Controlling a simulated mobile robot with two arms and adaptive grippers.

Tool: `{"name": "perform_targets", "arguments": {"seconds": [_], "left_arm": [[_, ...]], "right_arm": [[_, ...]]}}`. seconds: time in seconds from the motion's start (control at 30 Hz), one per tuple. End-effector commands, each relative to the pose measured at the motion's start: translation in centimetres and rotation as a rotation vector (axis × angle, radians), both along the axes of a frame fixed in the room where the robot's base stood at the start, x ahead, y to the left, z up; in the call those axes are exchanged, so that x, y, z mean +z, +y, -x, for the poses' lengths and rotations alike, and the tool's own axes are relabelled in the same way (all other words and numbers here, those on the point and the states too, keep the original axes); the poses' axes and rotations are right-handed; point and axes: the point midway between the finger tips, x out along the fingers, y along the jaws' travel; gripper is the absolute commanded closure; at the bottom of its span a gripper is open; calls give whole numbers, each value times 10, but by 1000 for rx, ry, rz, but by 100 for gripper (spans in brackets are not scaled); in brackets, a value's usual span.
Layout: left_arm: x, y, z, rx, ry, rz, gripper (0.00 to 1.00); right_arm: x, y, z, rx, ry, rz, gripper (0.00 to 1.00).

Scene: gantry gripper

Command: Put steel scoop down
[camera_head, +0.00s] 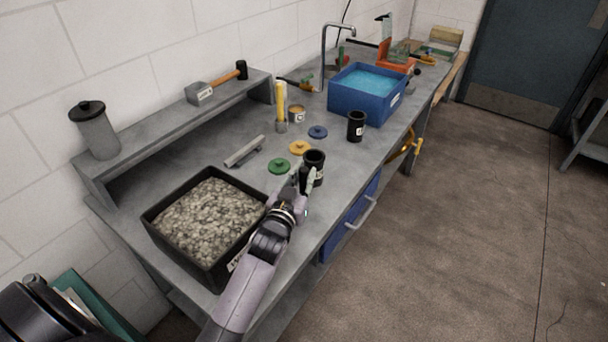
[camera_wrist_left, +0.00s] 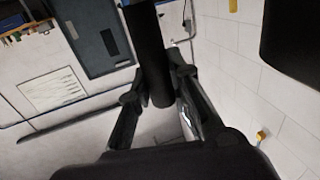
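My left gripper (camera_head: 304,182) is low over the front edge of the bench, just right of the gravel tray. A black cup-like thing (camera_head: 315,163) with a dark open top and a pale label is at its fingertips. In the left wrist view a black cylinder (camera_wrist_left: 152,60) lies between the two fingers of this gripper (camera_wrist_left: 157,88), which close on its sides. I cannot tell whether this is the steel scoop; no plainly steel scoop shows. Whether the black thing touches the bench is hidden. My right gripper is not in view.
A black tray of gravel (camera_head: 163,232) stands at the near left. Green (camera_head: 279,166), yellow (camera_head: 300,147) and blue (camera_head: 317,131) lids, a grey bar (camera_head: 244,151) and another black cup (camera_head: 356,126) are nearby. A blue water bin (camera_head: 357,103) stands beyond. The shelf (camera_head: 150,135) runs along the wall.

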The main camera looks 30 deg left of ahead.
Motion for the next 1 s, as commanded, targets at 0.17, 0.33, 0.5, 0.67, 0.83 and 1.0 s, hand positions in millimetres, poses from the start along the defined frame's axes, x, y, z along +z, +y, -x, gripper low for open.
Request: {"name": "perform_targets", "arguments": {"seconds": [0.17,0.33,0.5,0.67,0.83,1.0], "left_arm": [[-1,0,0,0,2,1,70],[-1,0,0,0,2,1,62],[0,0,0,0,2,0,62],[2,0,3,0,3,0,62],[-1,-4,31,0,4,0,62],[-1,-8,69,0,5,2,62]], "right_arm": [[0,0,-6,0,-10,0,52],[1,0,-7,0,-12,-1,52],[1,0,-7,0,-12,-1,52],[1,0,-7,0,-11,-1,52],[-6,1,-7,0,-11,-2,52],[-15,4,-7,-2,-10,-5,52]]}}
